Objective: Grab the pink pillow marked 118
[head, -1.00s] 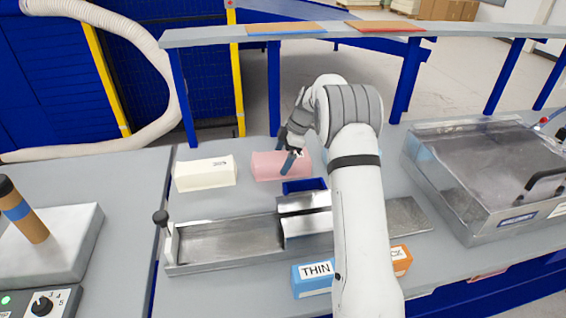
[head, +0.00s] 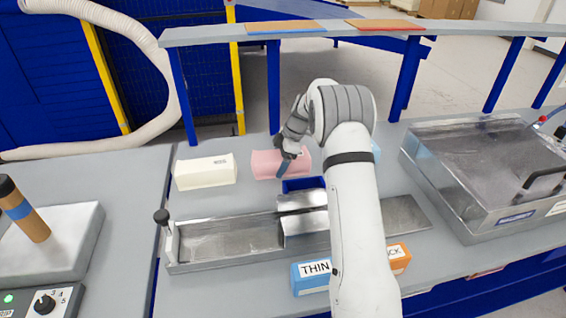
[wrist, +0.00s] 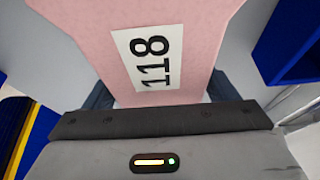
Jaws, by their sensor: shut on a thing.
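The pink pillow (head: 266,163) lies on the grey table, right of a cream block. In the wrist view the pink pillow (wrist: 205,35) fills the top middle, with a white label reading 118 facing the camera. My gripper (head: 287,168) is at the pillow in the head view. In the wrist view my gripper (wrist: 157,100) has a dark finger on each side of the pillow, shut on it. The fingertips are mostly hidden in the wrist view. My arm hides part of the table to the right.
A cream block (head: 205,173) lies left of the pillow. A blue bin (head: 303,184) sits close in front of it. A metal tray fixture (head: 225,242) and a blue box marked THIN (head: 312,277) are nearer. A metal case (head: 480,165) stands right; a shelf (head: 210,38) spans behind.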

